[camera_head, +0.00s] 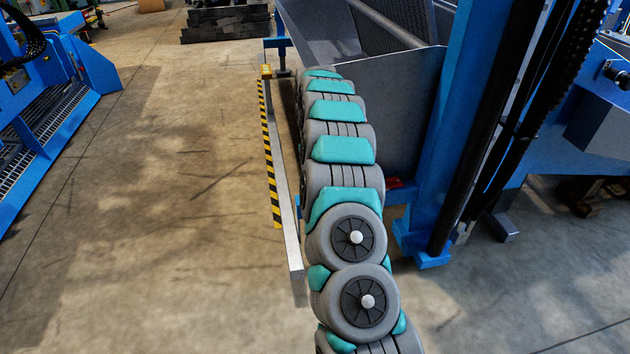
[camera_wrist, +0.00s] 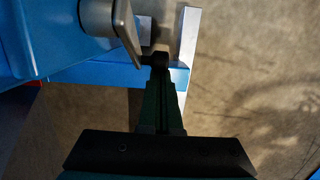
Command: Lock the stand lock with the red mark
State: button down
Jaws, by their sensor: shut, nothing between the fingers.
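In the wrist view, my gripper (camera_wrist: 160,62) is shut and empty, its dark green fingers pointing up the picture. A grey metal part with a flat lever (camera_wrist: 126,38) hangs on blue metal at the upper left. The lever's lower end is close to the fingertips; I cannot tell whether they touch. No red mark shows on it in this view. In the head view, my grey and teal arm hides my gripper and the lever. A small red patch (camera_head: 393,183) shows by the blue column's foot, right of my arm; I cannot tell whether it marks a lock.
A metal rail (camera_head: 291,240) with yellow-black stripes runs along the left of my arm. A blue column (camera_head: 470,70) and a grey machine panel (camera_head: 400,115) stand close on the right. Open concrete floor lies left, with a blue machine (camera_head: 85,75) beyond.

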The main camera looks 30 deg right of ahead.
dwell(0.5)
jog(key=s+a+r, duration=0.2)
jog(key=s, duration=0.5)
jog(key=s+a+r+b, duration=0.1)
jog(key=s+a+r, duration=0.2)
jog(key=s, duration=0.5)
jog(key=shift+s, duration=0.15)
dwell(0.4)
